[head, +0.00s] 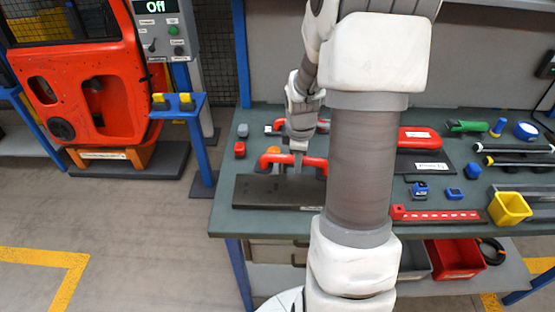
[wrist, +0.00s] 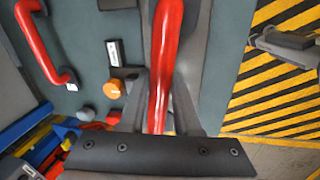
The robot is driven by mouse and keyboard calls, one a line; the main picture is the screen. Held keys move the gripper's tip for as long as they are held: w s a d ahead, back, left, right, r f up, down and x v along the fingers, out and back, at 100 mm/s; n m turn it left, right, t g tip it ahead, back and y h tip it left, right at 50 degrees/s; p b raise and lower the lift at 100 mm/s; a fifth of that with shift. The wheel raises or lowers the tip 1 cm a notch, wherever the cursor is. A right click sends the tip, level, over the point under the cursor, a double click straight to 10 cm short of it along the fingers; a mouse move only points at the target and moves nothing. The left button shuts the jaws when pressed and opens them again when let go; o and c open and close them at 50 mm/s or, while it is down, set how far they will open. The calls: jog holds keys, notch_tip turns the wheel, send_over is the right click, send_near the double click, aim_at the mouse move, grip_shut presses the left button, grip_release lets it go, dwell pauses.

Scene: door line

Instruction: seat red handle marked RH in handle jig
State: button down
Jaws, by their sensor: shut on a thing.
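A red handle (head: 272,159) is gripped across its bar by my gripper (head: 297,162), above the dark handle jig (head: 262,190) near the bench's front edge. In the wrist view the held handle (wrist: 166,50) runs lengthwise between the two fingers of my gripper (wrist: 160,100). Part of the dark jig (wrist: 198,35) shows beside and beneath it. I cannot tell whether the handle touches the jig, and its RH mark is not readable. A second red handle (wrist: 48,75) lies on the bench mat, partly behind my wrist in the head view.
An orange round piece (wrist: 110,88) lies near the held handle. My arm hides the bench's middle.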

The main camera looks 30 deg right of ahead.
jog(key=shift+s+d+r+n, duration=0.1)
jog(key=shift+s+d+n, duration=0.35)
jog(key=shift+d, duration=0.3)
jog(key=shift+s+d+r+n, duration=0.1)
jog(key=shift+s+d+n, duration=0.15)
jog(key=shift+s+d, duration=0.4)
jog(key=shift+w+f+b, duration=0.1)
jog(key=shift+f+b, duration=2.15)
jog(key=shift+f, duration=0.65)
jog(key=shift+f+b, duration=0.45)
jog(key=shift+f, duration=0.15)
jog(key=c, duration=0.5)
grip_release()
jog(key=s+r, duration=0.1)
jog(key=r, duration=0.4)
jog(key=s+a+r+p, duration=0.1)
jog(key=r, duration=0.5)
jog(key=s+r+p, duration=0.1)
jog(key=r, duration=0.5)
jog(key=shift+a+r, duration=0.1)
jog(key=shift+a, duration=0.25)
